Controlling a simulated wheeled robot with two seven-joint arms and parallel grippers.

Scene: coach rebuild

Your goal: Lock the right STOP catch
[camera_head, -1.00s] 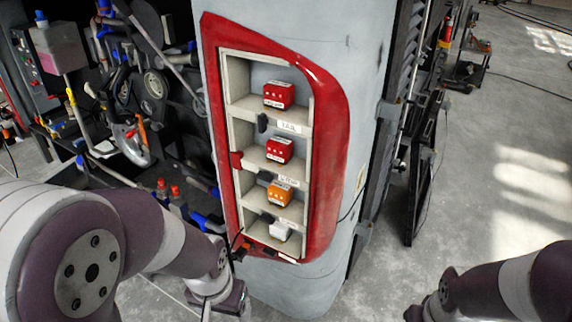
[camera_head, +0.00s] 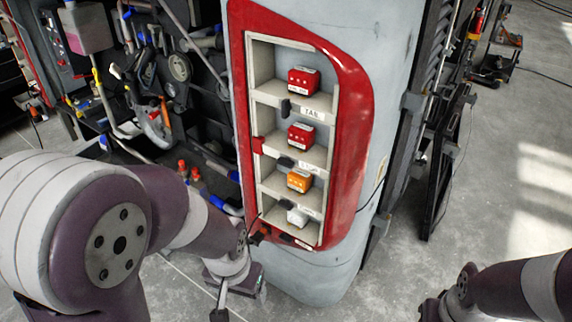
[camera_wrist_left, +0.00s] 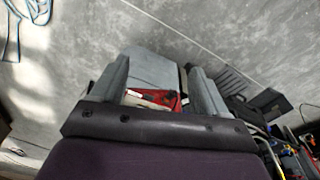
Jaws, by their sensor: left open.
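A red lamp housing (camera_head: 362,100) on the grey coach corner frames an open column of stacked compartments. The top one, labelled TAIL (camera_head: 312,113), and the one below hold red blocks; an orange block (camera_head: 299,180) and a white block (camera_head: 297,216) sit lower. Small dark catches stand beside the labels; one (camera_head: 285,162) is by the second label (camera_head: 309,167), too small to read surely. I cannot tell which catch is STOP. My left gripper (camera_head: 238,297) is low, left of and below the housing. In the left wrist view its open, empty fingers (camera_wrist_left: 160,82) face the coach panel.
A dark machinery bay (camera_head: 165,90) with hoses and red-capped bottles lies left of the coach corner. A dark panel (camera_head: 437,180) leans at the right. Grey floor at right is open.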

